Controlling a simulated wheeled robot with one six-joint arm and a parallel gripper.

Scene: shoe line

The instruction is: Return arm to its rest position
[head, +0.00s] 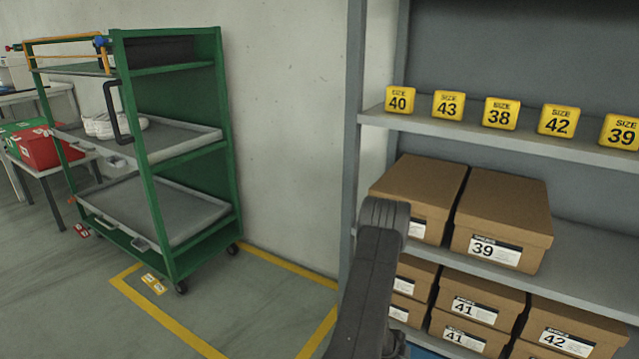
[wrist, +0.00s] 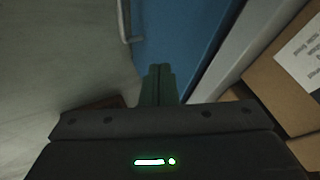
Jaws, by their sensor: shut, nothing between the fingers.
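My arm (head: 372,270) rises from the bottom of the head view, in front of the shelf. My gripper is not in the head view. In the wrist view my gripper (wrist: 158,72) shows with its dark fingers together and nothing between them. Beyond the fingers are a blue surface (wrist: 180,35) and bare grey floor (wrist: 60,50). The fingers do not appear to hold any box.
A grey shelf (head: 590,290) with brown shoe boxes (head: 505,215) and yellow size blocks (head: 500,113) stands close at the right. A green cart (head: 150,165) with white shoes (head: 112,125) stands at the left. Yellow-marked floor (head: 230,310) between them is clear.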

